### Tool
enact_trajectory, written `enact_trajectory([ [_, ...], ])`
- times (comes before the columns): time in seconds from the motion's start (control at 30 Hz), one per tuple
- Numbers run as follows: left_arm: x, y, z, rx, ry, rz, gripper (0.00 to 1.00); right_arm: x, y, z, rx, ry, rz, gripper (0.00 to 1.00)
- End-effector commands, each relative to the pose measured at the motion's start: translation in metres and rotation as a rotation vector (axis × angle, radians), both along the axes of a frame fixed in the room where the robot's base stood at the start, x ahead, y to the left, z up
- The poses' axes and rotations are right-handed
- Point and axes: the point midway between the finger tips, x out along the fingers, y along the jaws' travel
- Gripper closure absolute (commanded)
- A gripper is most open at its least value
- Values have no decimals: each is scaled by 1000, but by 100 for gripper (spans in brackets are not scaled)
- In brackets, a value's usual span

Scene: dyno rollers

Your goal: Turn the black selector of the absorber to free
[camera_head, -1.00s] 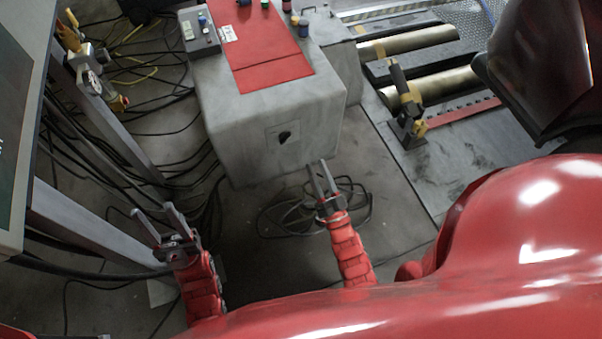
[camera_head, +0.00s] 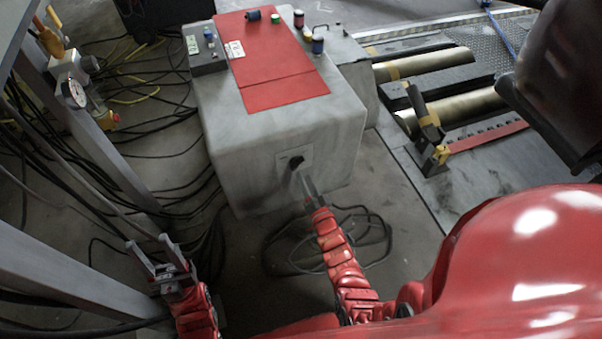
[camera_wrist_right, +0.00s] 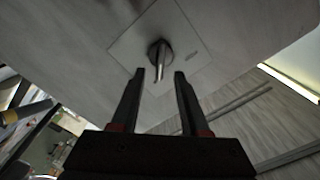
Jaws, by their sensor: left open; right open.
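The black selector (camera_head: 296,163) sits on a square plate on the front face of the grey absorber box (camera_head: 240,150). In the right wrist view the selector (camera_wrist_right: 160,54) is a round knob with a protruding lever, on a pale plate with a small label too small to read. My right gripper (camera_head: 304,180) is just in front of the selector. In the wrist view its two fingers (camera_wrist_right: 158,82) are open, pointing at the plate, with the lever between their tips in the picture; I see no contact. My left gripper (camera_head: 149,247) is open and empty at the lower left.
A red mat (camera_head: 275,70) with small coloured cylinders and a grey control box (camera_head: 204,48) lie on top of the absorber. Cables (camera_head: 330,240) lie on the floor below it.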

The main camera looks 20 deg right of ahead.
Motion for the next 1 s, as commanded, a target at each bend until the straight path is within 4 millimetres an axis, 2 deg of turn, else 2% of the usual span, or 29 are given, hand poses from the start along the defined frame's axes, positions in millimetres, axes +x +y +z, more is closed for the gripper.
enact_trajectory([
  [0.1,0,0,-12,3,-3,0,50,23,1,-2,1,-4,0,55],
  [0.23,-2,0,-16,15,-12,2,50,38,1,0,-1,-7,0,55],
  [0.4,-3,0,-17,21,-16,3,50,45,2,1,-1,-4,1,55],
  [0.63,-3,0,-16,20,-16,3,50,45,2,1,0,-2,1,55],
  [0.87,-3,0,-16,20,-16,3,50,45,2,1,0,-3,1,96],
  [0.9,-3,0,-16,20,-16,3,50,45,2,1,0,-3,1,100],
  [1.0,-3,0,-16,20,-16,2,50,45,2,1,0,-3,1,100],
])
